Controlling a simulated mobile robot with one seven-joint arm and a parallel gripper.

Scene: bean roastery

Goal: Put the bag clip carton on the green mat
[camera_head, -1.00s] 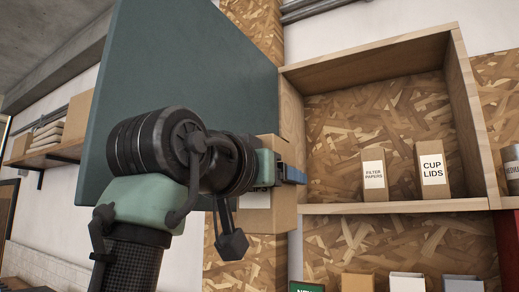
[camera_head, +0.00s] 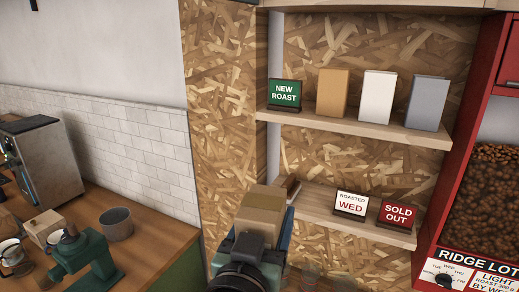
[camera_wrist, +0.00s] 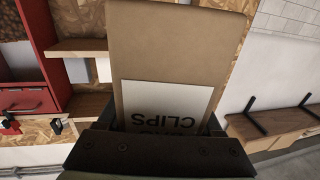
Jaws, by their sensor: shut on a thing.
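My gripper (camera_head: 262,240) is shut on the bag clip carton (camera_head: 263,204), a brown box held up in front of the chipboard wall at the lower middle of the head view. In the wrist view the carton (camera_wrist: 175,50) fills the middle, with a white label reading "CLIPS" upside down, its upper line partly hidden. The dark gripper body (camera_wrist: 160,150) lies across the bottom of the wrist view. The green mat is not seen in either view.
Behind the carton, an upper shelf (camera_head: 340,122) bears a "NEW ROAST" sign and several bags. A lower shelf (camera_head: 330,208) bears "ROASTED WED" and "SOLD OUT" signs. At left a wooden counter (camera_head: 150,215) holds a machine, a grinder and a grey pot (camera_head: 117,223). A red bean dispenser (camera_head: 455,180) stands right.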

